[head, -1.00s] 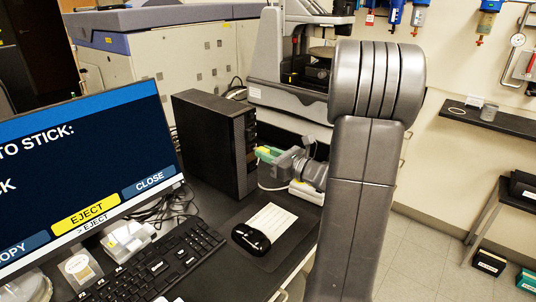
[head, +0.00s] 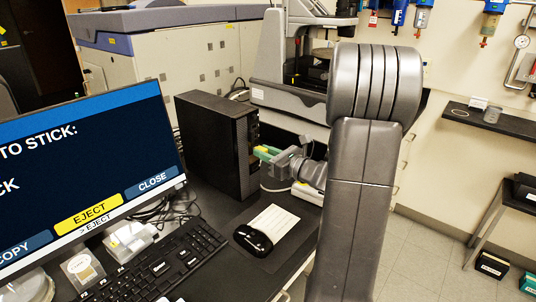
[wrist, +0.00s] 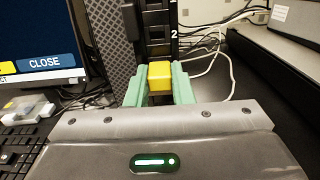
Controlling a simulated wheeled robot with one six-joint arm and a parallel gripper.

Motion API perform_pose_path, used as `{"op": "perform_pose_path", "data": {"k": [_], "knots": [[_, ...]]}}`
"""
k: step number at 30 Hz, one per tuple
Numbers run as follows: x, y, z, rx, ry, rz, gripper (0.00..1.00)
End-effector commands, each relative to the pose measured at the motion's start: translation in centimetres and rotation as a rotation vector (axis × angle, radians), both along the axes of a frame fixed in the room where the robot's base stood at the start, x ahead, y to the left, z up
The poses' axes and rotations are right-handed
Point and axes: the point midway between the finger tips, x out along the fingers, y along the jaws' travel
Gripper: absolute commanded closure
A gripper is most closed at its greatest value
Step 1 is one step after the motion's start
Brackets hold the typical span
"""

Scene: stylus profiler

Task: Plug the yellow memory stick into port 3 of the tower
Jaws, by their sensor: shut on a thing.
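The black tower (head: 215,145) stands on the desk beside the monitor, and its front panel (wrist: 158,22) fills the top middle of the wrist view. A "2" label shows on the panel above the stick; I cannot make out a 3. My gripper (wrist: 160,88) has green fingers shut on the yellow memory stick (wrist: 160,76), one on each side. In the head view my gripper (head: 267,153) is right at the tower's front face. The stick's far end is hidden, so I cannot tell whether it touches or enters a port.
The monitor (head: 85,170) shows an EJECT button. The keyboard (head: 165,265), mouse (head: 253,240) and white notepad (head: 274,226) lie on the desk. White cables (wrist: 215,65) hang to the right of the tower. A clear box (head: 128,240) sits by the monitor.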

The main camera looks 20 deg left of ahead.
Motion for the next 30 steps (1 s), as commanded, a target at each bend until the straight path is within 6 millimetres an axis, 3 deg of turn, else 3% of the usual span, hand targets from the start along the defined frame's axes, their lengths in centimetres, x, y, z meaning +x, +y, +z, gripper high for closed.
{"op": "perform_pose_path", "data": {"k": [10, 11, 14, 15, 30], "knots": [[0.15, 0.37, 0.00, 0.000, 0.000, 0.000, 1.00], [0.15, 0.37, -0.01, 0.000, 0.000, 0.000, 0.75], [0.15, 0.36, -0.02, 0.000, 0.000, 0.000, 0.56], [0.14, 0.36, -0.01, 0.000, 0.000, 0.000, 0.54], [0.10, 0.22, -0.01, 0.000, 0.000, -0.001, 0.57]]}}
